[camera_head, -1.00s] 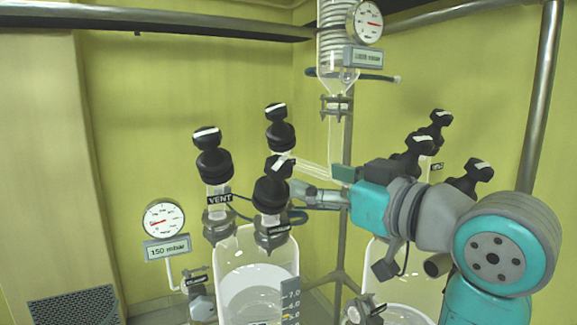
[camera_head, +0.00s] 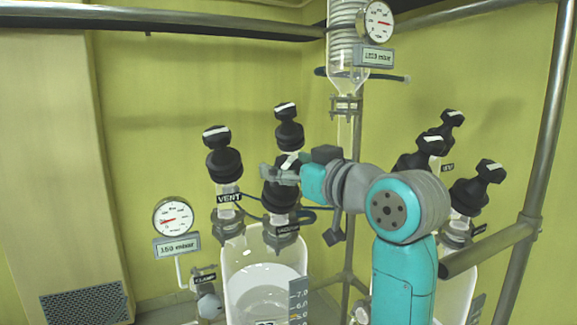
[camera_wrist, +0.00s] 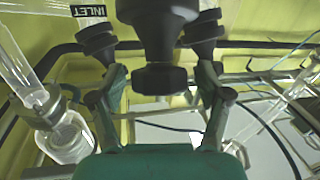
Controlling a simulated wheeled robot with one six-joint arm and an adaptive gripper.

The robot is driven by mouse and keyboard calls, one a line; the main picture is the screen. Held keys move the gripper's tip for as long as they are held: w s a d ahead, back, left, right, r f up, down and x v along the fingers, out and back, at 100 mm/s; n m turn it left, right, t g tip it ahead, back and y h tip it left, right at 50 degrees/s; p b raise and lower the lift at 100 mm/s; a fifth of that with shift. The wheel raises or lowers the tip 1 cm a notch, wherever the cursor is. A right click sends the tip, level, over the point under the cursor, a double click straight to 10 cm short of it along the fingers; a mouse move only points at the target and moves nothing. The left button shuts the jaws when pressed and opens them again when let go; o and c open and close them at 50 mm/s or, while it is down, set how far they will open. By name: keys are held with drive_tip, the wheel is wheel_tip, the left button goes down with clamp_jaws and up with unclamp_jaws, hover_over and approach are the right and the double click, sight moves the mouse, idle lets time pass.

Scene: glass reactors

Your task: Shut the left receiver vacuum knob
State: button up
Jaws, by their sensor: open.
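The left receiver (camera_head: 235,258) is a clear glass vessel with black knobs on its top. Its vacuum knob (camera_head: 282,196) is the front right one, above a small label that seems to read VACUUM. My gripper (camera_head: 278,173) is at the height of this knob's upper part and hides some of it. In the wrist view a black knob (camera_wrist: 160,78) stands between the two open fingers of my gripper (camera_wrist: 160,72), with room on both sides. I cannot tell whether a finger touches it.
The VENT knob (camera_head: 223,165) stands close to the left, and another black knob (camera_head: 288,130) close behind. A gauge (camera_head: 173,217) reads about 150 mbar. Several black knobs (camera_head: 478,185) stand at right. A metal post (camera_head: 545,130) rises at the far right.

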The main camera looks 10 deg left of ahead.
drive_tip(key=c, duration=1.2)
drive_tip(key=shift+o, duration=0.2)
drive_tip(key=shift+m+t+h, duration=0.3)
drive_tip(key=shift+m+h, duration=0.1)
drive_tip(key=shift+m, duration=0.1)
drive_tip(key=m+t+h, duration=0.1)
drive_tip(key=m+h, duration=0.1)
drive_tip(key=m, duration=0.1)
drive_tip(key=m+t+h, duration=0.2)
drive_tip(key=m+h, duration=0.1)
drive_tip(key=shift+a, duration=0.15)
drive_tip(key=m+h, duration=0.8)
drive_tip(key=shift+m, duration=0.3)
drive_tip(key=m+g+h, duration=0.3)
drive_tip(key=m+h, duration=0.2)
drive_tip(key=m, duration=0.1)
drive_tip(key=shift+h, duration=0.3)
drive_tip(key=m+g+h, duration=0.2)
drive_tip(key=m+g, duration=0.2)
drive_tip(key=shift+m+g, duration=0.4)
